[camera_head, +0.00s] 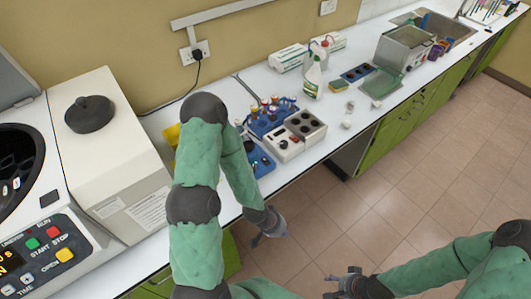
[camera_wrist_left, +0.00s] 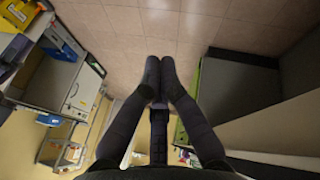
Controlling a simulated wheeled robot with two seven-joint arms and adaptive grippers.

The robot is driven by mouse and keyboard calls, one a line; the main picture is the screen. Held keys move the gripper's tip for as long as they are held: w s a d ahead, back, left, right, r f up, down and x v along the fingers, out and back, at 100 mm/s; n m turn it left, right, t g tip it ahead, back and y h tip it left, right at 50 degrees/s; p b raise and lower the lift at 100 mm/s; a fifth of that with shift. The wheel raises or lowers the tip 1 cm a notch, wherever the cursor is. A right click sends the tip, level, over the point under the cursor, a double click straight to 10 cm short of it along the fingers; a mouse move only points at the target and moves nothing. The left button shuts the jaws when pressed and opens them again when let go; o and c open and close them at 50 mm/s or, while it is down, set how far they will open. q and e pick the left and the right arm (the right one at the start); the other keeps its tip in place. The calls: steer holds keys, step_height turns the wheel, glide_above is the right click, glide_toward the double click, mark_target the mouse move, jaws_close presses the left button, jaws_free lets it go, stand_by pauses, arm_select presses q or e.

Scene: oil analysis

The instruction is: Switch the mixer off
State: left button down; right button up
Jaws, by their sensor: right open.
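My left gripper (camera_head: 266,235) hangs past the bench's front edge, below and in front of these devices, touching neither. In the left wrist view its fingers (camera_wrist_left: 160,78) are together with nothing between them. My right gripper (camera_head: 335,284) is open and empty over the floor.
A large machine with START and STOP buttons (camera_head: 45,238) and a white box with a black knob (camera_head: 115,155) fill the left. A blue rack of bottles (camera_head: 268,118), a spray bottle (camera_head: 313,78) and a metal bath (camera_head: 405,48) stand along the bench. The floor in front is clear.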

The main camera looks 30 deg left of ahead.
arm_select(q)
steer(key=w+a+r+m+t+y+p, duration=0.1)
steer(key=w+a+r+m+t+p, duration=0.1)
steer(key=a+r+p, duration=0.4)
steer(key=w+a+r+m+t+p, duration=0.3)
steer(key=w+a+r, duration=0.4)
steer(key=a+r, duration=0.7)
step_height(320, 180, up, 6)
steer(key=m+p, duration=0.1)
steer(key=p, duration=0.1)
steer(key=shift+w+a+r+t+y+p, duration=0.2)
steer(key=shift+t+y+p, duration=0.1)
steer(key=shift+y+p, duration=0.1)
steer(key=b, duration=0.2)
glide_above(266, 161)
steer(key=s+a, duration=0.1)
step_height(266, 161, down, 7)
steer(key=shift+s, duration=0.1)
step_height(266, 161, down, 3)
steer(key=shift+a, duration=0.15)
steer(key=shift+w+a+f, duration=0.1)
steer(key=shift+w+f, duration=0.1)
steer(key=shift+f, duration=0.3)
